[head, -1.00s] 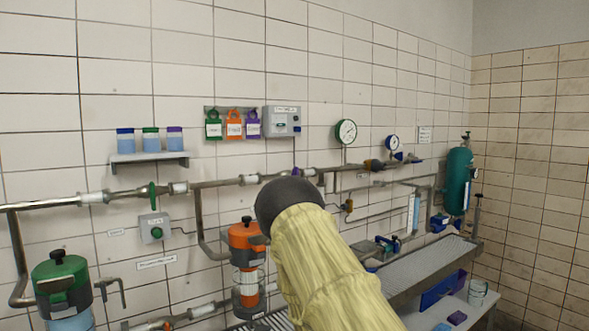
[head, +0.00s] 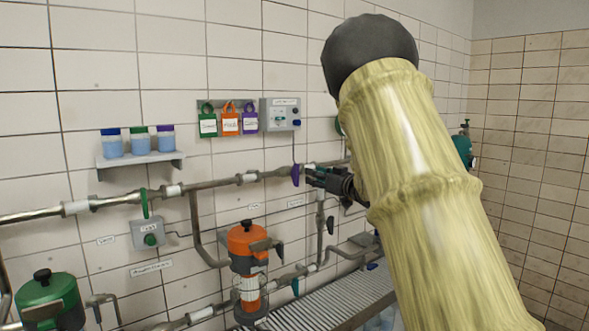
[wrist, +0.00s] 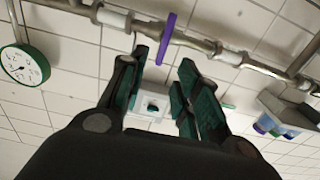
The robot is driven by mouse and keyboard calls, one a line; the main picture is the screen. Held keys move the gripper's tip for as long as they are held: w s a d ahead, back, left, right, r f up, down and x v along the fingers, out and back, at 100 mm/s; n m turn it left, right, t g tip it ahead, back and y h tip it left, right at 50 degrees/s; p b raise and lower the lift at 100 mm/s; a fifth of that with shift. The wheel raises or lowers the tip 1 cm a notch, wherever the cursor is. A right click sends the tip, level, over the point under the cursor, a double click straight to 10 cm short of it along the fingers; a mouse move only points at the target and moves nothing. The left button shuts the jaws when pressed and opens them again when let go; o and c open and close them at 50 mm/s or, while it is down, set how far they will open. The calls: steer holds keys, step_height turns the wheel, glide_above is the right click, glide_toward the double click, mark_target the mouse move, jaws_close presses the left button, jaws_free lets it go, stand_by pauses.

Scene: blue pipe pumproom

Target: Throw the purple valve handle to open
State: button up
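The purple valve handle (head: 295,175) is a flat lever on the upper pipe along the tiled wall, standing crosswise to the pipe. It also shows in the wrist view (wrist: 168,38), just beyond my fingertips. My gripper (wrist: 160,72) has its two dark green-padded fingers spread apart, with nothing between them. In the head view my gripper (head: 318,180) is close to the right of the purple handle. I cannot tell whether it touches. My arm hides the wall and pipes to the right.
A green handle (head: 144,203) sits on the same pipe to the left. An orange-lidded vessel (head: 248,240) stands below. A grey control box (head: 281,115) and coloured tags (head: 230,122) hang above. A shelf (head: 140,162) holds several jars. A ribbed bench (head: 335,300) lies below.

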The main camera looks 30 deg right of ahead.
mark_target(297, 170)
steer(key=w+p, duration=0.1)
steer(key=w, duration=0.2)
steer(key=w+p, duration=0.1)
steer(key=w, duration=0.3)
steer(key=w+a+p, duration=0.1)
steer(key=w, duration=0.2)
steer(key=shift+w, duration=0.3)
jaws_close()
